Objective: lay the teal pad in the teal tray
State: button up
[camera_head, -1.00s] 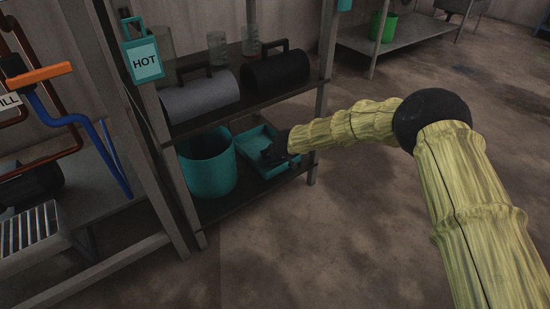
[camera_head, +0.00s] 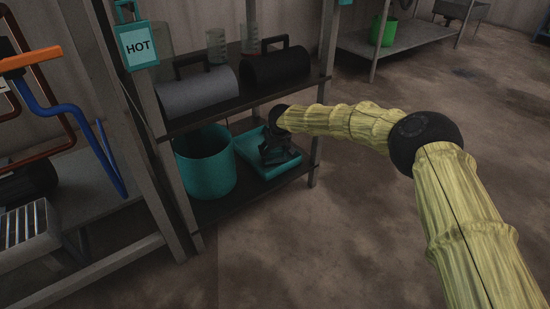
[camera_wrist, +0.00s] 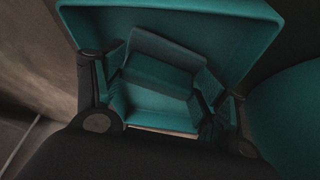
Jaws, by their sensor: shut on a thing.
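The teal tray (camera_head: 249,148) sits on the lower shelf, to the right of a teal bucket. My gripper (camera_head: 277,158) is over the tray, pointing down into it, and hides part of it. In the wrist view the tray's wall (camera_wrist: 235,28) surrounds my gripper (camera_wrist: 160,78). Its two fingers are shut on the teal pad (camera_wrist: 155,72), a darker teal block held between them within the tray's outline. I cannot tell whether the pad touches the tray floor. In the head view the pad is hidden or too dark to make out.
The teal bucket (camera_head: 206,163) stands close to the tray's left. The upper shelf above holds a grey cylinder (camera_head: 198,93), a black cylinder (camera_head: 275,68) and glass beakers. A shelf post (camera_head: 315,150) stands right of the tray. The floor in front is clear.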

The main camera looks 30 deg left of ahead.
jog(key=shift+f+b, duration=0.4)
jog(key=shift+f, duration=0.25)
jog(key=o, duration=1.3)
jog(key=shift+o, duration=0.2)
